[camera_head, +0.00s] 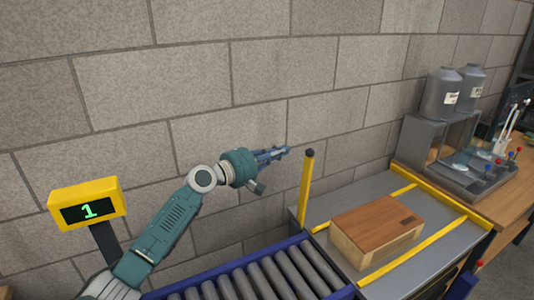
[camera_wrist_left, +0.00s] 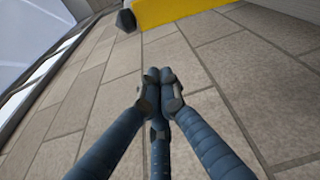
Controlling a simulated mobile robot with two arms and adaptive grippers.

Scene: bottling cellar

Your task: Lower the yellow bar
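The yellow bar (camera_head: 306,185) stands nearly upright in the head view, with a black knob on its top end, at the near left corner of the grey bench. In the left wrist view the yellow bar (camera_wrist_left: 185,11) crosses the top edge, its black knob at its left end. My left gripper (camera_head: 286,151) reaches in from the left beside the knob, with a small gap seen between them. In the left wrist view the fingers of my left gripper (camera_wrist_left: 162,78) are together and hold nothing. My right gripper is not in view.
A wooden box (camera_head: 378,226) sits between yellow rails on the grey bench (camera_head: 345,197). A roller conveyor (camera_head: 265,280) with blue sides runs up to it. A yellow display (camera_head: 87,204) reads 1. The block wall (camera_head: 200,90) is close behind my left arm. Grey bottles (camera_head: 441,93) stand at right.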

